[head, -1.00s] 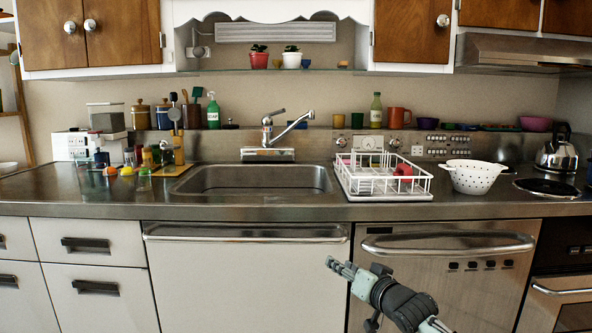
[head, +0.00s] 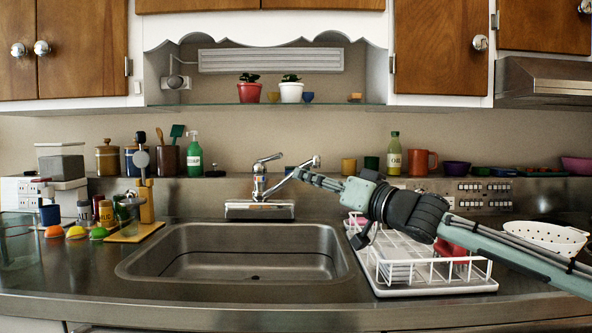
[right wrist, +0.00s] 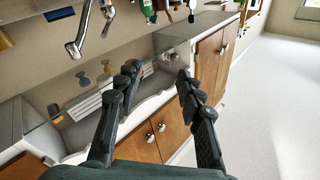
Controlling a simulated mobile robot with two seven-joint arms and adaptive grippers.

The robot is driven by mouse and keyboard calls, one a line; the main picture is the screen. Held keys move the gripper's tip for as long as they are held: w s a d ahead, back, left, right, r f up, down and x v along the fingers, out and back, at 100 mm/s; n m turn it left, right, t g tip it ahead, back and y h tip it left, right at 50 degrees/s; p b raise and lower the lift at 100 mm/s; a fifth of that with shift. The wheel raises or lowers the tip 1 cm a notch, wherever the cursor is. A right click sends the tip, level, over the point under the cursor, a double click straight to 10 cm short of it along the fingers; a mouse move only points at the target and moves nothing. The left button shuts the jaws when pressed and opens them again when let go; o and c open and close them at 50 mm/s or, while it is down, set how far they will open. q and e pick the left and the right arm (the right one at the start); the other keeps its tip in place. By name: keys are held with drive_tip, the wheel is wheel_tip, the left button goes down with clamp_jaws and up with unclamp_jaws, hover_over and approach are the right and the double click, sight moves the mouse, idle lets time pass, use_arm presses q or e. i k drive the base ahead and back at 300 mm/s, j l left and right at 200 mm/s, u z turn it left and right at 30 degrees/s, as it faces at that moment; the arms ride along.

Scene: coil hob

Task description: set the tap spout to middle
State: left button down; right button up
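The chrome tap (head: 259,187) stands behind the sink, with a lever on top. Its spout (head: 314,163) slants up and to the right in the head view, off the middle. My right gripper (head: 308,179) reaches in from the right, its fingertips overlapping the spout in the picture; whether they touch is unclear. In the right wrist view, the tap (right wrist: 77,42) shows at upper left, outside the fingers. The right gripper (right wrist: 157,73) is open there, with nothing between its fingers. My left gripper is not in view.
The sink basin (head: 240,252) is empty. A white dish rack (head: 430,291) stands right of it, under my right arm. A white colander (head: 543,236) is farther right. Jars, a green soap bottle (head: 194,155) and an oil bottle (head: 394,156) line the back ledge.

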sight(316, 162)
drive_tip(key=i, duration=0.9)
